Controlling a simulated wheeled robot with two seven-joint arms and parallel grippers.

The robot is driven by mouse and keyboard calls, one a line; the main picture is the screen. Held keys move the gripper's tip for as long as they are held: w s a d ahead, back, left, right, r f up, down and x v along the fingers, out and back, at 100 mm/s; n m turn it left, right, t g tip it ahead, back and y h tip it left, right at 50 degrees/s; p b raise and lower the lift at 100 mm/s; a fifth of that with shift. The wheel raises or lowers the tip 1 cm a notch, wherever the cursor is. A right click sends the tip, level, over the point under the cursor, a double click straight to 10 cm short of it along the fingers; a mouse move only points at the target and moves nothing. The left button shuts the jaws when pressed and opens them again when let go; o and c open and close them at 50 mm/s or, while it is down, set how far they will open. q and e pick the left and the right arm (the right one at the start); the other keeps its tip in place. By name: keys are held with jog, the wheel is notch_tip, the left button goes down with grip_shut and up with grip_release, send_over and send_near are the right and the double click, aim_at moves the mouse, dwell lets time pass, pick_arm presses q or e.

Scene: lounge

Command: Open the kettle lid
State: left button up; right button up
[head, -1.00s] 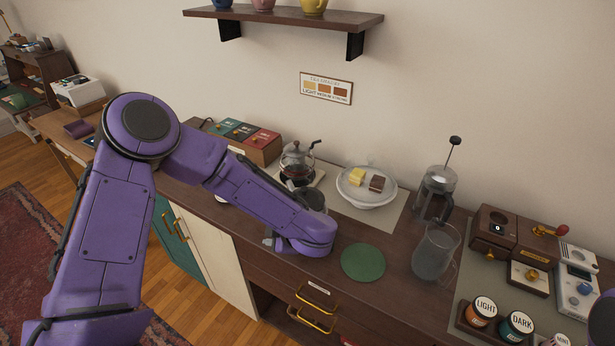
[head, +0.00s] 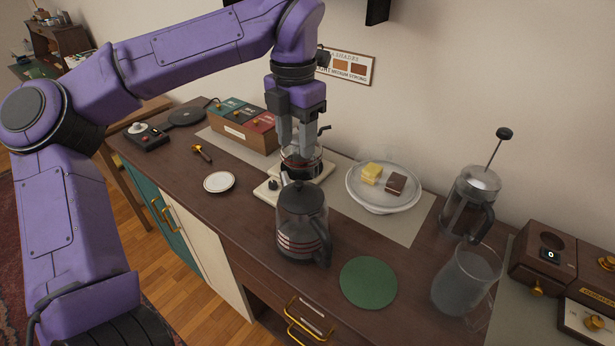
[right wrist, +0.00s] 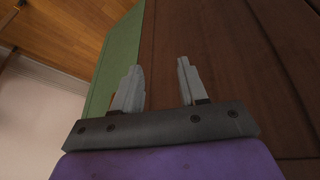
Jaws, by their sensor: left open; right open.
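A dark grey kettle (head: 291,233) with red stripes stands upright on the counter in the head view. Its spout points away, its black handle is at the right, and its lid (head: 299,194) looks shut. My left gripper (head: 296,147) is open, pointing down above the kettle in the picture; its fingers overlap a glass pot (head: 303,163) behind, and I cannot tell the exact depth. The fingers appear apart from the lid. My right gripper (right wrist: 158,64) is open and empty in the right wrist view, facing a dark wood surface.
A green round mat (head: 368,283) lies right of the kettle. A plate of cakes (head: 384,196), a French press (head: 470,205) and a glass jug (head: 464,285) stand farther right. A small saucer (head: 219,182) lies left, with bare counter around it.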

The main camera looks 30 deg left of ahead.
aim_at(299, 182)
pick_arm(q)
jog(key=f, duration=0.9)
jog(key=shift+s+d+f, duration=0.1)
jog(key=shift+d+f, duration=0.05)
jog(key=shift+d, duration=0.05)
jog(key=shift+s, duration=0.1)
grip_shut()
